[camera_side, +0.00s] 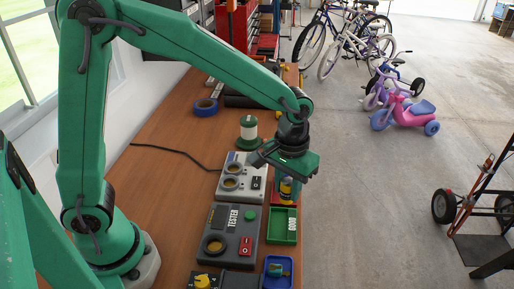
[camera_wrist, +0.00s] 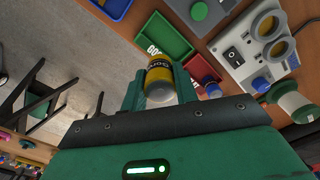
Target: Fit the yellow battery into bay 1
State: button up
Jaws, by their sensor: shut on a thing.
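The yellow battery (camera_wrist: 159,72), with a dark label band, is held between the green fingers of my gripper (camera_wrist: 160,88) in the wrist view. In the side view the battery (camera_side: 286,189) hangs below my gripper (camera_side: 287,178), above the red and green trays and right of the pale grey two-bay box (camera_side: 242,178). I cannot read which is bay 1. The battery is apart from the box.
A dark tester (camera_side: 248,232) with a round socket stands in front of the box. The green tray (camera_side: 293,224) marked GOOD is beside it; the blue tray (camera_side: 267,282) is nearer. A red tray (camera_wrist: 191,68) lies beyond the green one. A green-white spool (camera_side: 248,133) stands behind the box.

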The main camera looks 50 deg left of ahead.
jog(key=s+a+n, duration=0.1)
jog(key=a+n, duration=0.1)
jog(key=a, duration=0.8)
jog(key=s+a+f+n, duration=0.1)
jog(key=a+n, duration=0.1)
jog(key=a, duration=0.7)
jog(key=shift+s+a+f+n, duration=0.2)
jog(key=shift+s+a+n, duration=0.1)
jog(key=shift+s+a, duration=0.1)
jog(key=shift+f, duration=0.1)
jog(key=shift+f, duration=2.75)
jog(key=shift+f, duration=0.65)
jog(key=o, duration=0.8)
jog(key=shift+r, duration=0.15)
